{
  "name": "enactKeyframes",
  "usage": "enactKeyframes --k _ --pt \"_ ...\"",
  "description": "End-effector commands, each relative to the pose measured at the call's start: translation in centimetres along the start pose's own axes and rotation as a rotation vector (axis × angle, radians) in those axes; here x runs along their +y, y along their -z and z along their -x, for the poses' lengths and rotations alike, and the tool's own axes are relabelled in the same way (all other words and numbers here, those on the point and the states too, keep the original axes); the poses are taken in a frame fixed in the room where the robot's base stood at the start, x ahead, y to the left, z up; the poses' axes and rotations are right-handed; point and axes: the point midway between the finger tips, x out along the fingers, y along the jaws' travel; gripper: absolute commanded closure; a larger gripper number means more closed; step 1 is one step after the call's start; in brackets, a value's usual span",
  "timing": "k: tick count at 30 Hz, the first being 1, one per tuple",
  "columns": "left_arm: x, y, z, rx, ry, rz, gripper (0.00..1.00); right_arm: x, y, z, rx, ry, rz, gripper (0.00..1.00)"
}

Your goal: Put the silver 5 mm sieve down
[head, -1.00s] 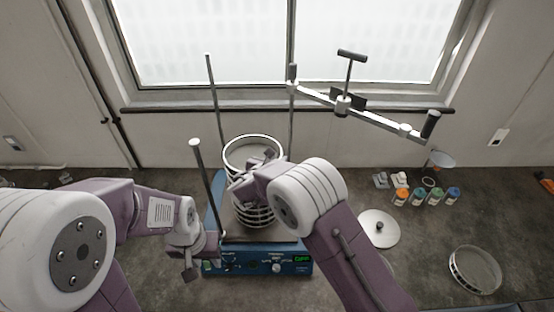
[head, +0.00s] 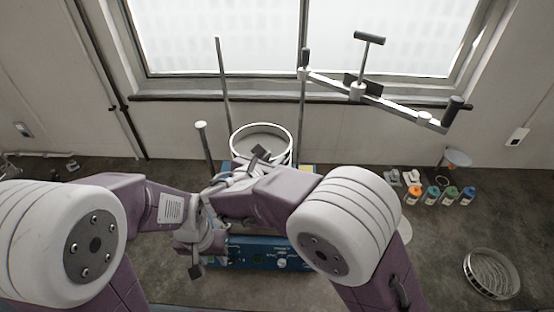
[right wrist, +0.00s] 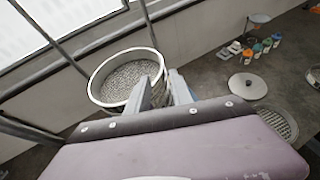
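A silver sieve (head: 288,137) with a round rim sits at the top of the stack on the blue shaker (head: 262,254). In the right wrist view its mesh (right wrist: 122,80) shows inside the rim, level. I cannot read a mesh size on it. My right gripper (head: 258,157) is at the sieve's near side. In the right wrist view its two fingers (right wrist: 162,88) stand apart at the near rim, with a gap between them. My left gripper (head: 197,258) is low at the shaker's front left; its finger opening is unclear. My arms hide most of the lower stack.
Another round sieve (head: 492,272) lies on the bench at the right. Several small bottles (head: 440,194) stand at the back right. A lid (right wrist: 247,86) lies on the bench. Upright rods (head: 222,95) flank the stack, and a clamp bar (head: 385,103) is above right.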

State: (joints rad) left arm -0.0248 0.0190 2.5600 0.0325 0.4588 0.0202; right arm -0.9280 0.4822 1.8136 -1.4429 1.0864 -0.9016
Motion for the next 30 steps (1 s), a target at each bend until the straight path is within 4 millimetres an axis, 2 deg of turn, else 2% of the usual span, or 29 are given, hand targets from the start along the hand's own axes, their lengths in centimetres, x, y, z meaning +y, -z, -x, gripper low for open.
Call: enactKeyframes --k 9,11,13,14,15,16,17,18,19,21,24,27,30 --pt "0.0 0.0 0.0 0.000 0.000 0.000 0.64 -0.2 0.0 0.0 0.005 0.005 -0.005 0.73" --pt "0.0 0.0 0.0 0.000 0.000 0.000 0.64 -1.6 0.5 -0.6 0.037 0.038 -0.045 0.73" --pt "0.0 0.0 0.0 0.000 0.000 0.000 0.64 -5.8 2.1 -2.0 0.136 0.140 -0.183 0.73" --pt "0.0 0.0 0.0 0.000 0.000 0.000 0.64 -8.4 3.3 -2.5 0.195 0.209 -0.280 0.73" --pt "0.0 0.0 0.0 0.000 0.000 0.000 0.64 -12.4 5.2 -2.9 0.280 0.323 -0.450 0.73" --pt "0.0 0.0 0.0 0.000 0.000 0.000 0.64 -15.5 7.0 -2.7 0.343 0.426 -0.605 0.73" --pt "0.0 0.0 0.0 0.000 0.000 0.000 0.64 -18.4 8.8 -2.1 0.399 0.539 -0.784 0.73" --pt "0.0 0.0 0.0 0.000 0.000 0.000 0.64 -21.6 11.2 -0.8 0.454 0.697 -1.045 0.73" --pt "0.0 0.0 0.0 0.000 0.000 0.000 0.64 -23.4 12.7 0.3 0.476 0.810 -1.237 0.73" --pt "0.0 0.0 0.0 0.000 0.000 0.000 0.64 -25.8 15.3 2.6 0.472 1.048 -1.659 0.73" --pt "0.0 0.0 0.0 0.000 0.000 0.000 0.64 -27.3 17.0 4.6 0.384 1.295 -2.127 0.73" --pt "0.0 0.0 0.0 0.000 0.000 0.000 0.64 -27.8 17.6 5.3 0.293 1.423 -2.385 0.73" --pt "0.0 0.0 0.0 0.000 0.000 0.000 0.64 -27.9 17.8 5.5 0.261 1.459 -2.463 0.73"
